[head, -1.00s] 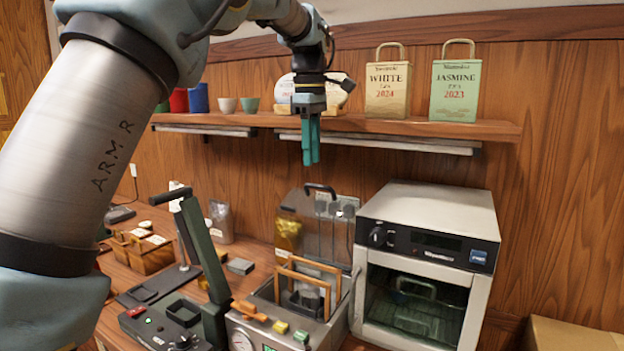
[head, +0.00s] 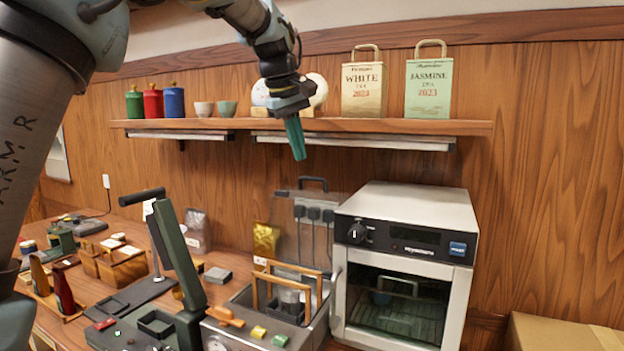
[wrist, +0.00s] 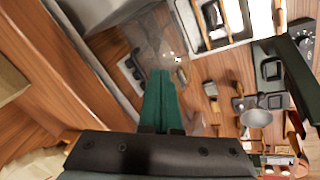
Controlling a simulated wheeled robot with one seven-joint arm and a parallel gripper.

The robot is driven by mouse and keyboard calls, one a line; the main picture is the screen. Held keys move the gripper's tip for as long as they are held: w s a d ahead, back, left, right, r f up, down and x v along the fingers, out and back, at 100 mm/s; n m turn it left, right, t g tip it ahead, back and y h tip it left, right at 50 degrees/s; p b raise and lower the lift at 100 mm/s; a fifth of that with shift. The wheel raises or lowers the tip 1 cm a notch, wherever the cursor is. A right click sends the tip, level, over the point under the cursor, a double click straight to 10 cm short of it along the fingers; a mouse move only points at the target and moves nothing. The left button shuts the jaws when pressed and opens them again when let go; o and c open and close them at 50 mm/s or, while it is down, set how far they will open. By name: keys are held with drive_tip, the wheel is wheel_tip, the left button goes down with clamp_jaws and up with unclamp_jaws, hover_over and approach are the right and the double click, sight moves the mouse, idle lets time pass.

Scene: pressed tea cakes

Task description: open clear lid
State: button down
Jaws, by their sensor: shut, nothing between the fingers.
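The clear lid (head: 286,226) is a see-through panel with a dark handle (head: 313,182) on its top edge. It stands upright behind the metal tank (head: 318,325), whose top is uncovered. Sockets and cords on the wall show through it. My gripper (head: 298,153) is shut and empty, in the air above the lid and in front of the shelf, apart from both. In the wrist view its green fingers (wrist: 158,78) are together, pointing toward the counter.
A white oven (head: 410,255) stands right of the tank. Wooden-handled baskets (head: 290,290) stand in the tank. A press with a raised lever (head: 180,255) is at left. The shelf (head: 310,125) holds tea bags, cups and canisters. A cardboard box (head: 560,335) is at lower right.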

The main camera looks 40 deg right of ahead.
drive_tip(key=w+d+f+m+t+h+b, duration=0.1)
drive_tip(key=d+f+m+h, duration=0.1)
drive_tip(key=m, duration=0.1)
drive_tip(key=w+d+f+m+t+h+b, duration=0.1)
drive_tip(key=d+f+m+h, duration=0.1)
drive_tip(key=d+m, duration=0.1)
drive_tip(key=w+d+f+m+t+h+b, duration=0.1)
drive_tip(key=w+d+f+m, duration=0.1)
drive_tip(key=m, duration=0.3)
drive_tip(key=shift+d+f+t+h, duration=0.3)
drive_tip(key=shift+f+t+h, duration=0.1)
drive_tip(key=shift+s+f+b, duration=0.1)
drive_tip(key=shift+f+b, duration=0.05)
drive_tip(key=shift+b, duration=0.4)
